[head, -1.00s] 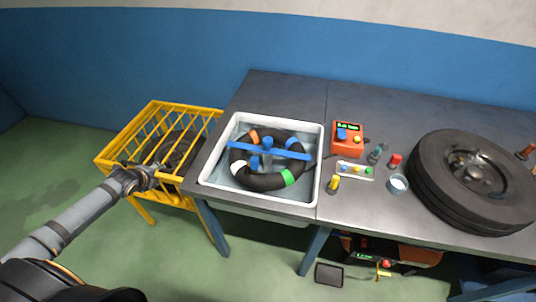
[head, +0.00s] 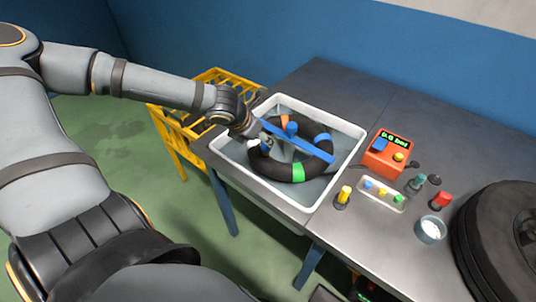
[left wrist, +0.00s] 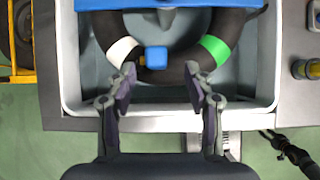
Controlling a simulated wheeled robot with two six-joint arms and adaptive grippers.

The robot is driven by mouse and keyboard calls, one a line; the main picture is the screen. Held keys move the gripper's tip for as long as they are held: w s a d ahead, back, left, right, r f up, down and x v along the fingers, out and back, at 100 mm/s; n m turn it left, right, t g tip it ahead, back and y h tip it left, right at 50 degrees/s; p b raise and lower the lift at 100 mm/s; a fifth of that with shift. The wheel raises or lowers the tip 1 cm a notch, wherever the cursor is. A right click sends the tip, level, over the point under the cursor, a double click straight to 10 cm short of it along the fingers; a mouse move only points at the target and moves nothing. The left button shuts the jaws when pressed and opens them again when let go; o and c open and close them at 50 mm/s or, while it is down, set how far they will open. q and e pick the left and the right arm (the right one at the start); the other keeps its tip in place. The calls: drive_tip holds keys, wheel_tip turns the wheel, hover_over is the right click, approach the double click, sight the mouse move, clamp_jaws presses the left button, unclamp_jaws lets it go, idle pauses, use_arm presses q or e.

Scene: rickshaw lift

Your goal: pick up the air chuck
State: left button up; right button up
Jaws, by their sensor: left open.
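A small blue block with a brass-coloured bit at its left side, which looks like the air chuck (left wrist: 156,57), sits at the inner tube (left wrist: 178,72) in the left wrist view. In the head view the blue piece (head: 266,139) is partly hidden beside my gripper. The black tube (head: 318,128), with white, green, orange and blue bands, lies in a white-rimmed tub (head: 358,140) under a blue bar (head: 308,145). My left gripper (left wrist: 160,78) is open and empty, its fingertips on either side of and just short of the blue block. My right gripper is not in view.
The tub's near wall (left wrist: 150,124) lies below my fingers. A yellow basket (head: 172,125) stands left of the bench. An orange box (head: 386,160), a small tray (head: 378,192), bottles, a cup (head: 430,230) and a tyre (head: 485,250) stand to the right.

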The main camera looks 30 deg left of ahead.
sight(264, 151)
use_arm(q)
drive_tip(key=shift+b+x, duration=0.5)
drive_tip(key=shift+x, duration=0.3)
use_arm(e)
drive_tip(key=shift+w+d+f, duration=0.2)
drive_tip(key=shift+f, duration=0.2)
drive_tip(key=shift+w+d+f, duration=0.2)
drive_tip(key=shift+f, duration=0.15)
use_arm(q)
drive_tip(key=f+b, duration=0.1)
drive_tip(key=w+f+b, duration=0.1)
drive_tip(key=f, duration=0.1)
drive_tip(key=f+b, duration=0.1)
drive_tip(key=b, duration=0.1)
drive_tip(key=shift+w+a+f, duration=0.2)
drive_tip(key=shift+w+a, duration=0.05)
drive_tip(key=shift+w, duration=0.05)
drive_tip(key=shift+w+f, duration=0.3)
drive_tip(key=shift+w+d, duration=0.1)
drive_tip(key=shift+r, duration=0.2)
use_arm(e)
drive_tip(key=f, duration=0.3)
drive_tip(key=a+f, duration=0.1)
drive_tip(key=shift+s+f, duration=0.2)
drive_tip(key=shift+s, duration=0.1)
use_arm(q)
clamp_jaws()
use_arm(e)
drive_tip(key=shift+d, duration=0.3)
